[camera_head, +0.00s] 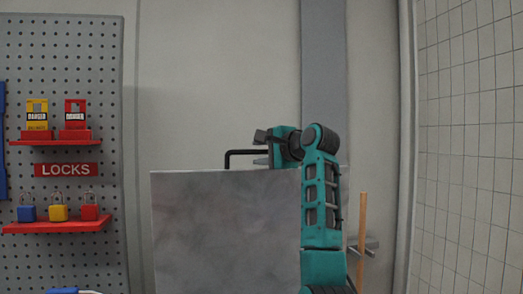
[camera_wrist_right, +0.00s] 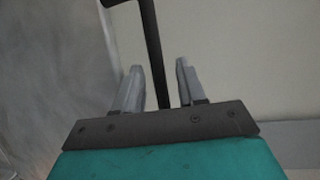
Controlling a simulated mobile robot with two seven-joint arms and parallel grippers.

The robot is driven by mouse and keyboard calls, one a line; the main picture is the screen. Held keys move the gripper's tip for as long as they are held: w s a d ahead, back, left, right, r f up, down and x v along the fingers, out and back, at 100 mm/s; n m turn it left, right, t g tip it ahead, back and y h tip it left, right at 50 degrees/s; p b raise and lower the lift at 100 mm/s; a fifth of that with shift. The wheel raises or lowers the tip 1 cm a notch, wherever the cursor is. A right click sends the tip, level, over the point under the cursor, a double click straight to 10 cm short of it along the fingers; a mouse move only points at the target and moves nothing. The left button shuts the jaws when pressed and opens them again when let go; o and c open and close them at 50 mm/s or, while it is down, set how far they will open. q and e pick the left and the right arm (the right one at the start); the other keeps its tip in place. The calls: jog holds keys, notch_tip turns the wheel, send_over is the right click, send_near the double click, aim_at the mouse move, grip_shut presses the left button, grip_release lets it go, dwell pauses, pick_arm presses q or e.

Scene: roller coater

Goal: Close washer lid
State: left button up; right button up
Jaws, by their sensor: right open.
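The washer lid (camera_head: 225,230) shows as a large upright grey panel in the head view. A thin black handle (camera_head: 243,153) stands at its top edge. My right gripper (camera_head: 262,148) is at the handle, its arm rising in front of the lid's right part. In the right wrist view, the right gripper (camera_wrist_right: 158,66) is open, with the black handle bar (camera_wrist_right: 152,45) running between its two grey fingers. Gaps show on both sides of the bar. The lid's grey face (camera_wrist_right: 50,70) fills the left of that view. My left gripper is not in view.
A pegboard (camera_head: 60,145) with red shelves of padlocks and a LOCKS sign hangs on the left. A wooden stick (camera_head: 362,240) stands right of my arm by a small grey bracket. A tiled wall (camera_head: 470,140) closes the right side.

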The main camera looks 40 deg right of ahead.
jog(key=shift+w, duration=0.1)
jog(key=shift+c, duration=0.3)
grip_shut()
dwell(0.4)
